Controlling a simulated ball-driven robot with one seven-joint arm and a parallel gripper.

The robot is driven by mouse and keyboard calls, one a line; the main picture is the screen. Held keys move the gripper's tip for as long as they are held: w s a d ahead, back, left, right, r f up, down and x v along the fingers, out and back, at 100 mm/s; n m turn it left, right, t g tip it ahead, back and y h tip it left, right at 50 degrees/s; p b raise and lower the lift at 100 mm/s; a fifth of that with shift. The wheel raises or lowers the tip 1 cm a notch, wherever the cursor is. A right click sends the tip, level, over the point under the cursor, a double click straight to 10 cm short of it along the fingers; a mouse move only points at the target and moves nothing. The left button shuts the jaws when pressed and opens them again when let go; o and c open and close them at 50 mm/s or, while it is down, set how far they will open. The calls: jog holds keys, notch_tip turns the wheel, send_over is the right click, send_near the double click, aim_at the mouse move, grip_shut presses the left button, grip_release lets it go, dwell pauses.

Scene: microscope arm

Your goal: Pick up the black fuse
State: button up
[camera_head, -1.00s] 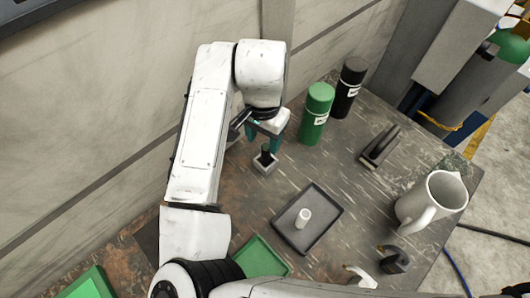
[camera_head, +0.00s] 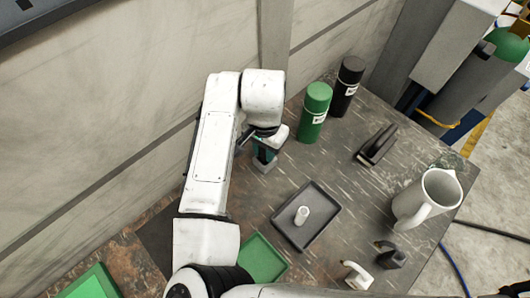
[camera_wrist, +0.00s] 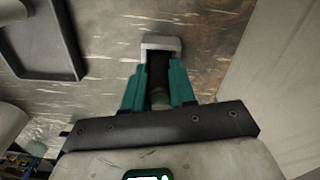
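The black fuse (camera_wrist: 158,72) is a dark upright piece on a small light grey square base. In the wrist view it stands between the two teal fingers of my gripper (camera_wrist: 158,85). The fingers lie close along both its sides; I cannot tell whether they press on it. The grey base (camera_wrist: 161,43) shows just beyond the fingertips. In the head view my gripper (camera_head: 265,157) points down over the base, near the wall, and hides most of the fuse.
A green bottle (camera_head: 315,112) and a black bottle (camera_head: 347,87) stand behind to the right. A grey tray (camera_head: 285,232) with a white cylinder (camera_head: 301,215), a green tray (camera_head: 262,258), a dark block tool (camera_head: 377,146) and a white jug (camera_head: 424,199) share the table.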

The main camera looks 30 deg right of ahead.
grip_shut()
